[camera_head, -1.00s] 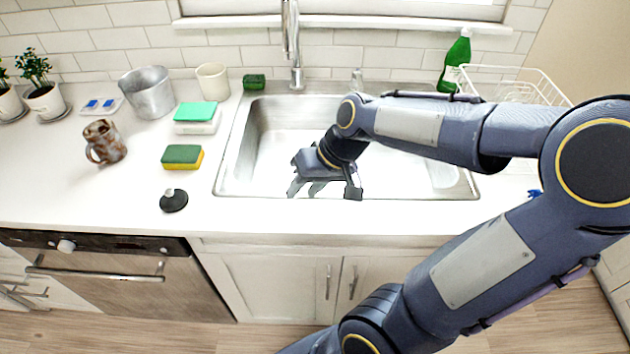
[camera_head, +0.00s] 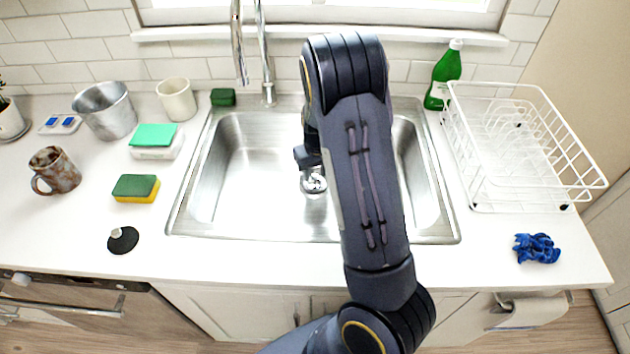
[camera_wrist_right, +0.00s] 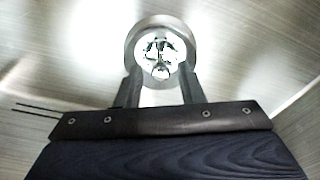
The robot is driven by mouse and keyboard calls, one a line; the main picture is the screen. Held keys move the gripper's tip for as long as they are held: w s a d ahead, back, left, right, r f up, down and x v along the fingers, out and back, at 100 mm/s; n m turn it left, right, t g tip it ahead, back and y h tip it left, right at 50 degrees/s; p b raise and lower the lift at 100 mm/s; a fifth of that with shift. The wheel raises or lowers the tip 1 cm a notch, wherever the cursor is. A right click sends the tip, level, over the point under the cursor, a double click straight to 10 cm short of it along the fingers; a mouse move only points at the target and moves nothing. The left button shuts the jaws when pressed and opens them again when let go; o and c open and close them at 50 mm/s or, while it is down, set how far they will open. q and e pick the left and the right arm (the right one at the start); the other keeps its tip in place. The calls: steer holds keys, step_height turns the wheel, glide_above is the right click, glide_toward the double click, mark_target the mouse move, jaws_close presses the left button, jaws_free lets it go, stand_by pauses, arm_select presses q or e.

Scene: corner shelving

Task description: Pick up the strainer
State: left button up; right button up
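The strainer (camera_head: 314,183) is a small round metal piece at the drain in the sink floor, partly hidden by my right arm in the head view. In the right wrist view the strainer (camera_wrist_right: 161,70) shows as a bright basket with a small knob, inside a grey drain ring. My right gripper (camera_wrist_right: 160,84) points down at it, with its two dark fingers apart and the drain ring showing beyond them. In the head view only a dark part of this gripper (camera_head: 307,156) shows beside the arm. Contact with the strainer cannot be told. My left gripper is out of view.
The steel sink (camera_head: 190,205) has a faucet (camera_head: 266,70) at its back edge. A white dish rack (camera_head: 590,185), green bottle (camera_head: 443,75) and blue cloth (camera_head: 537,248) are right. A sponge (camera_head: 136,188), mug (camera_head: 54,170) and black stopper (camera_head: 122,240) are left.

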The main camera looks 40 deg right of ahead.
step_height(320, 180, down, 2)
steer(key=shift+w+f, duration=0.1)
steer(key=shift+w, duration=0.05)
jaws_close()
stand_by(0.3)
